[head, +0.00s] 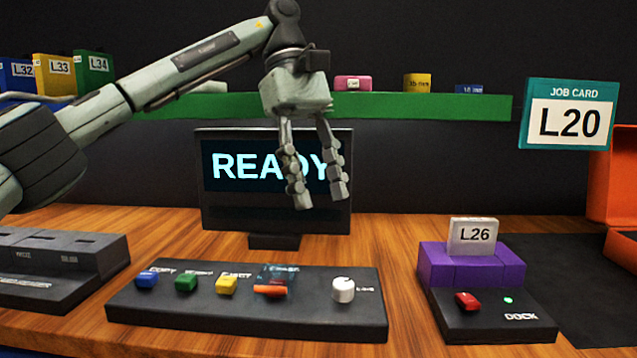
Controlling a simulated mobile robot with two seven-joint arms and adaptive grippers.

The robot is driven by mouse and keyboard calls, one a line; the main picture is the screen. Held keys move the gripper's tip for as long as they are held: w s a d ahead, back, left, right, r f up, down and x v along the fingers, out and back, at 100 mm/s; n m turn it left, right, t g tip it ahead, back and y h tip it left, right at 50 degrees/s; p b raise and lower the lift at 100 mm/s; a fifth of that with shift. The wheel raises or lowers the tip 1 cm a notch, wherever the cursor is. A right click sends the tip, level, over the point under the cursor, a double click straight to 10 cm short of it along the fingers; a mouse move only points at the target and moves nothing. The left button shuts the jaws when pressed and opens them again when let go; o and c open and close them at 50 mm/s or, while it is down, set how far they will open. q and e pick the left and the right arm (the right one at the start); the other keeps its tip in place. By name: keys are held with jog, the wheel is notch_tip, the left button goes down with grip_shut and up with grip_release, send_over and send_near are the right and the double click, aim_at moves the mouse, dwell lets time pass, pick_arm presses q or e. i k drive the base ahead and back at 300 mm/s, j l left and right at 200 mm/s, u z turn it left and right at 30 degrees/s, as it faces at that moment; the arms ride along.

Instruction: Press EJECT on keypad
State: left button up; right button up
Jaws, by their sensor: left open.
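The keypad (240,315) is a long dark panel on the wooden desk at the front centre. Its EJECT button is the yellow one (227,285), third from the left, with its label just above it. Left of it are a blue button (147,279) and a green button (186,283). Right of it are an orange control (270,291) under a clear cover and a white knob (343,290). My left gripper (320,198) hangs open and empty, fingers down, above the keypad and in front of the screen. My right gripper is not in view.
A monitor (225,210) reading READY stands behind the keypad. A dock (490,325) with a purple block, an L26 cartridge and a red button sits at right. A dark slotted unit (60,260) is at left. A green shelf (420,106) runs behind. A job card (568,122) reads L20.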

aim_at(225, 285)
jog(key=k, duration=1.5)
